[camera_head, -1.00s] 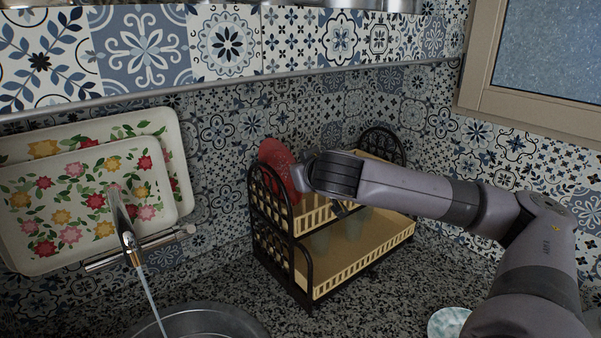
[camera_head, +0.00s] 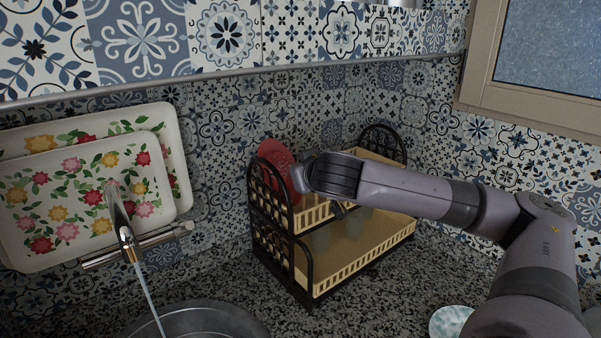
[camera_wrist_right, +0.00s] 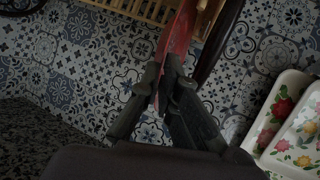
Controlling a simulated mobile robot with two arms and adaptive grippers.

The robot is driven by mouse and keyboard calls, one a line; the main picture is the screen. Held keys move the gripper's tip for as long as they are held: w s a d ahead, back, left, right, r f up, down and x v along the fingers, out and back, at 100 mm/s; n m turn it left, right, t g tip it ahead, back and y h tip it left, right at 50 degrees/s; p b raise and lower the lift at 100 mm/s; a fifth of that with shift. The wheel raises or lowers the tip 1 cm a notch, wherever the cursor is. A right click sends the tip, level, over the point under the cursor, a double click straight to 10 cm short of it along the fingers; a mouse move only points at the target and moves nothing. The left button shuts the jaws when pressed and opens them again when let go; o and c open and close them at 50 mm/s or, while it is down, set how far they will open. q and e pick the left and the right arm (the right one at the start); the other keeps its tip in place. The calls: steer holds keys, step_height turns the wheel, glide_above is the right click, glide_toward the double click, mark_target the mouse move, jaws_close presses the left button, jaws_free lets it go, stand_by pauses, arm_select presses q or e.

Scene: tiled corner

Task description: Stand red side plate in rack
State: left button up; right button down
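The red side plate (camera_head: 278,161) stands on edge, slightly tilted, at the left end of the upper tier of the two-tier rack (camera_head: 352,252). The rack has black arched ends and cream slatted shelves. My right gripper (camera_head: 304,174) is at the plate's right edge. In the right wrist view, the fingers (camera_wrist_right: 166,84) are closed together on the rim of the red plate (camera_wrist_right: 178,38). My arm hides part of the upper shelf, and the plate's lower edge is partly hidden by the black end frame. My left gripper is not in view.
Greenish cups (camera_head: 356,221) stand on the lower shelf. Flowered trays (camera_head: 82,200) lean on the wall at left, behind a running tap (camera_head: 124,232) over a metal basin (camera_head: 200,322). A pale patterned dish (camera_head: 450,321) sits at lower right. The tiled wall is close behind the rack.

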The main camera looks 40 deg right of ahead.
steer(key=shift+f, duration=0.15)
steer(key=c, duration=2.3)
jaws_free()
steer(key=o, duration=0.6)
steer(key=o, duration=0.3)
steer(key=shift+s, duration=0.15)
steer(key=b+v, duration=0.1)
steer(key=v, duration=0.6)
